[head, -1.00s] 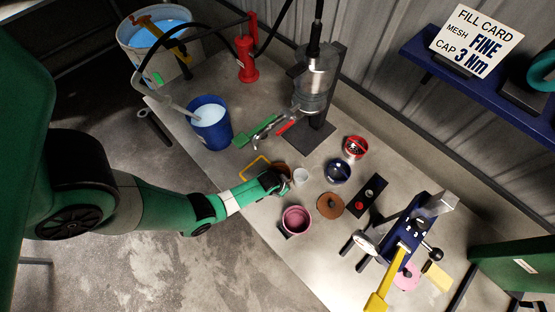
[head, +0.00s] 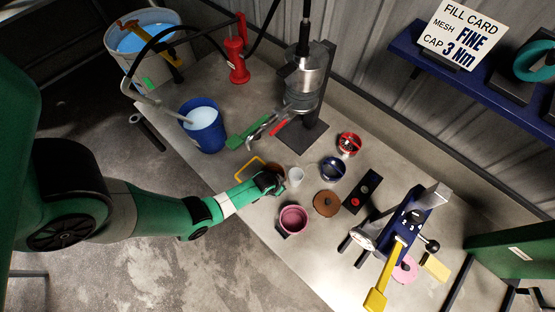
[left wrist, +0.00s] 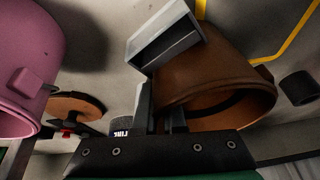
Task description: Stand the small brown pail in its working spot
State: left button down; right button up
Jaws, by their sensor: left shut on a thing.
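The small brown pail (left wrist: 225,70) fills the right half of the left wrist view, tilted with its open mouth toward the camera. My left gripper (head: 271,183) is shut on the pail's wall, with its fingers (left wrist: 160,118) at the pail's left edge. In the head view the pail is mostly hidden behind the gripper, at the bench's near side. I cannot tell whether its base touches the bench. A yellow outline (head: 250,166) lies just left of the gripper; its lines also pass behind the pail in the wrist view (left wrist: 298,28). My right gripper is out of view.
A pink pail (head: 292,220), brown disc (head: 326,204), white cup (head: 296,177), blue bowl (head: 333,169) and red bowl (head: 348,144) stand close right of the gripper. The column machine (head: 304,85) stands behind, a blue bucket (head: 204,130) to the left.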

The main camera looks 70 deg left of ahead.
pick_arm(q)
notch_tip(320, 180, up, 4)
jog(key=shift+f+p, duration=0.1)
jog(key=shift+p, duration=0.95)
jog(key=s+a+r+p, duration=0.3)
jog(key=s+r+p, duration=0.5)
jog(key=s, duration=0.5)
jog(key=shift+s+a+r, duration=0.15)
jog(key=shift+s+r, duration=0.15)
jog(key=shift+r, duration=0.25)
